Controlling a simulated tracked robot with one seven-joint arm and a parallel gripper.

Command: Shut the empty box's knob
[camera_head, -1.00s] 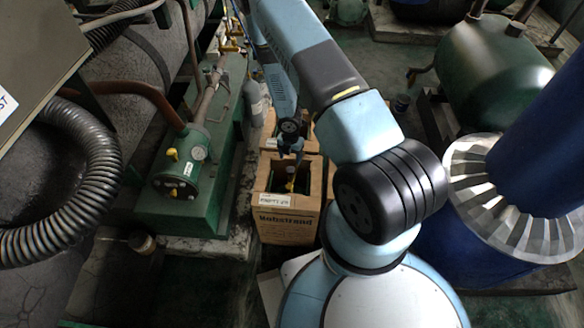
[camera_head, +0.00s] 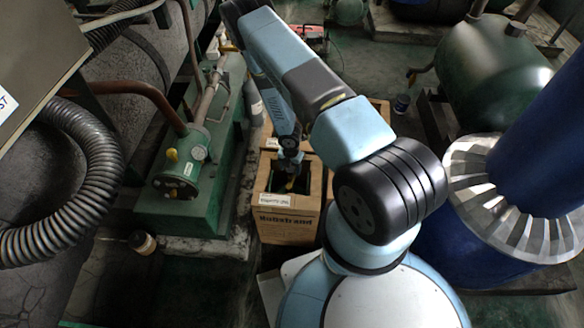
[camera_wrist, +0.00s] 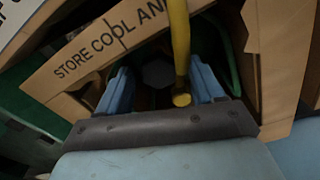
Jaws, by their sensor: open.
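An open cardboard box (camera_head: 287,224) stands on the floor in the middle of the head view, and its flap (camera_wrist: 95,62) reads "STORE COOL AN…" in the wrist view. My gripper (camera_head: 291,176) points down into this box's opening. In the wrist view its two blue fingers (camera_wrist: 162,88) are apart. A grey hexagonal knob-like part (camera_wrist: 158,73) shows dimly between them. A yellow bar with a round end (camera_wrist: 181,60) runs beside the right finger. A small yellow part (camera_head: 291,186) also shows below my gripper. Contact with the fingers cannot be told.
More cardboard (camera_head: 380,108) shows behind my arm. A green machine base (camera_head: 182,215) with a gauge and pipes stands left of the box. A large blue cylinder (camera_head: 545,150) with a silver flange is at the right. A green hose (camera_wrist: 232,62) curves inside the box.

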